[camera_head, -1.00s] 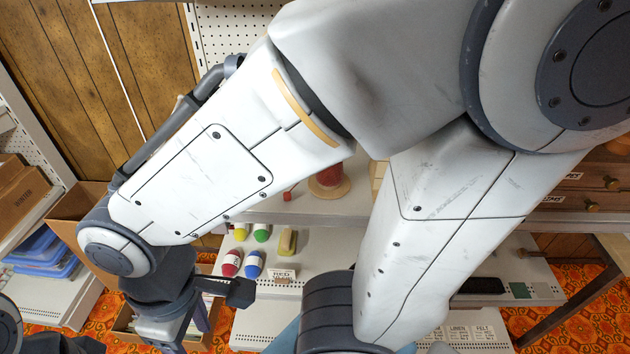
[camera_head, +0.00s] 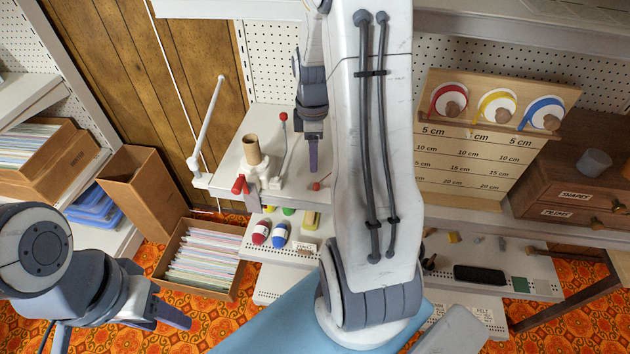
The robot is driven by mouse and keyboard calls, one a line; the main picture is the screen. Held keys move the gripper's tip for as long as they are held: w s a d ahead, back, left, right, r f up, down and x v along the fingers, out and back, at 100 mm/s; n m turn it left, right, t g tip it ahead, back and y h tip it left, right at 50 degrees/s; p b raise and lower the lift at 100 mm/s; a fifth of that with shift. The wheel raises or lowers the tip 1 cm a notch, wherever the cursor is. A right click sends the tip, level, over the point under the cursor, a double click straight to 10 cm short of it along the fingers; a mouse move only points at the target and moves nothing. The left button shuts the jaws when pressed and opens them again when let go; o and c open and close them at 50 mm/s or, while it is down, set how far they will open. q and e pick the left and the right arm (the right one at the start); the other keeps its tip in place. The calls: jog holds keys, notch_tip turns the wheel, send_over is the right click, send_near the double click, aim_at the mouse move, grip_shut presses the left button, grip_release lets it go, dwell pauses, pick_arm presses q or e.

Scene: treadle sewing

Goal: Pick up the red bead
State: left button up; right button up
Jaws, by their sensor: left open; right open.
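A small red piece (camera_head: 316,186), which looks like the red bead, lies on the pale shelf (camera_head: 228,160) at the middle of the head view. My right gripper (camera_head: 313,160) points down just above it in the picture. The gripper is open with nothing seen in it, and I cannot tell the height gap. My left gripper (camera_head: 168,314) is open and empty at the lower left, far from the bead, in front of the patterned floor. My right arm hides the shelf just right of the bead.
A red-knobbed lever (camera_head: 283,118), a wooden cylinder (camera_head: 252,150) and a red-handled part (camera_head: 239,184) stand left of the bead. A ribbon board (camera_head: 480,150) stands right. Red and blue bottles (camera_head: 279,234) sit on the lower shelf. A file box (camera_head: 200,262) stands on the floor.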

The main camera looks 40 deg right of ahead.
aim_at(315, 184)
notch_tip(315, 184, down, 4)
jog(key=shift+a+r, duration=0.1)
jog(key=shift+r, duration=0.15)
jog(key=shift+s+f+p, duration=0.25)
jog(key=shift+f+p, duration=0.3)
jog(key=shift+f, duration=0.05)
jog(key=f, duration=0.2)
jog(key=f+p, duration=0.1)
jog(key=shift+s+f, duration=0.2)
jog(key=shift+s, duration=0.05)
jog(key=shift+f, duration=0.45)
grip_shut()
